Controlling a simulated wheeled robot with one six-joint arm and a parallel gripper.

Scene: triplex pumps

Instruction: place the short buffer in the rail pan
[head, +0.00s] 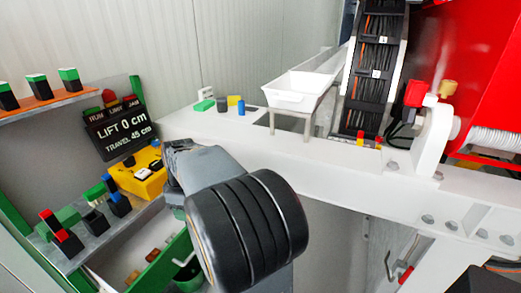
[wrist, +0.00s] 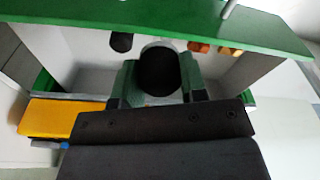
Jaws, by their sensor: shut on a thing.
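In the wrist view my gripper (wrist: 160,88) has its two dark green fingers shut on a black round-ended cylinder (wrist: 160,70), which looks like the buffer. Its length cannot be judged, as I see it nearly end-on. In the head view my thick black wrist hides the fingers and the held piece. The rail pan appears to be the white open tray (head: 292,101) on a grey stand on the white beam, behind and right of my wrist in the head view. My gripper is well apart from it.
A green-edged drawer (head: 150,262) with small orange parts lies low left. A shelf holds black blocks with coloured caps (head: 62,235) and a yellow box (head: 140,176). Small green, grey and blue parts (head: 222,104) stand left of the tray. A cable chain (head: 376,70) rises right of it.

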